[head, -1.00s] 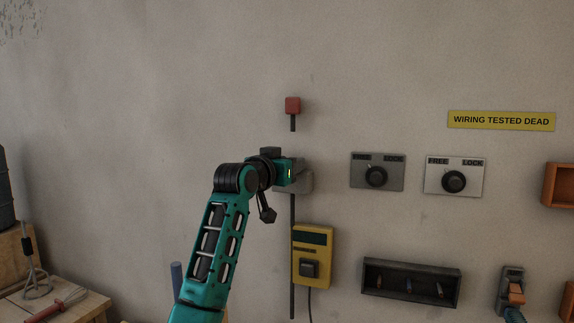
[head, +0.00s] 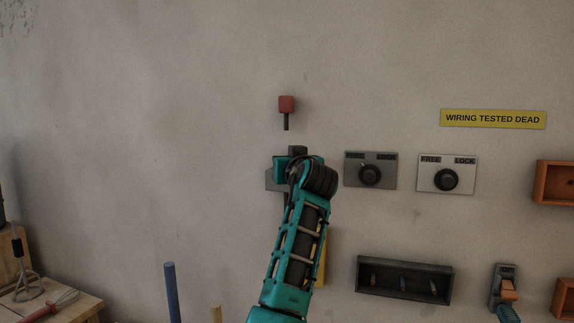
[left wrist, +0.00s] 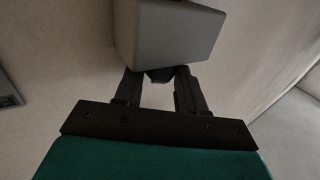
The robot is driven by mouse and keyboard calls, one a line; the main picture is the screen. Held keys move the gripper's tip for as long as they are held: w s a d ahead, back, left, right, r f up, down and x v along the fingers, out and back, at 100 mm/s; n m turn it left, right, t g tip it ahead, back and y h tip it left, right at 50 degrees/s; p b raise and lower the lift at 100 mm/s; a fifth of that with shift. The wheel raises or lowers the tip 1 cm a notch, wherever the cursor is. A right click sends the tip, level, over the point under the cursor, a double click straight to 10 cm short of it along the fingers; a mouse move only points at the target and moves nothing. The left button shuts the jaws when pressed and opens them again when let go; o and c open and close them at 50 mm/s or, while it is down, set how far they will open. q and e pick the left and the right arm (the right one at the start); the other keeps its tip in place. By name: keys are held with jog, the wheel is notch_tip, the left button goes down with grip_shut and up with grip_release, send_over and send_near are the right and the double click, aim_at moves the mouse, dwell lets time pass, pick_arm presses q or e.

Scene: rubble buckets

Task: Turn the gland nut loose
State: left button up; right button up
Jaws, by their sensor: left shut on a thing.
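A grey box (head: 275,184) is fixed to the wall, mostly covered by my left arm in the head view. The same box fills the top of the left wrist view (left wrist: 170,35). My left gripper (left wrist: 160,88) is just beneath it in that view, its two dark fingers shut on a small dark piece, which looks like the gland nut (left wrist: 160,75), against the box's underside. Only a bit of the nut shows between the fingers. In the head view the nut is hidden behind my left gripper (head: 284,168) and wrist. My right gripper is not in view.
A dark tray (head: 404,280) hangs lower right. A yellow unit (head: 321,262) is mostly behind my arm. The wall to the left is bare.

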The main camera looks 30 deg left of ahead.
pick_arm(q)
jog(key=shift+g, duration=0.3)
jog(key=o, duration=0.9)
jog(key=shift+c, duration=0.2)
jog(key=shift+o, duration=1)
jog(key=shift+r, duration=0.1)
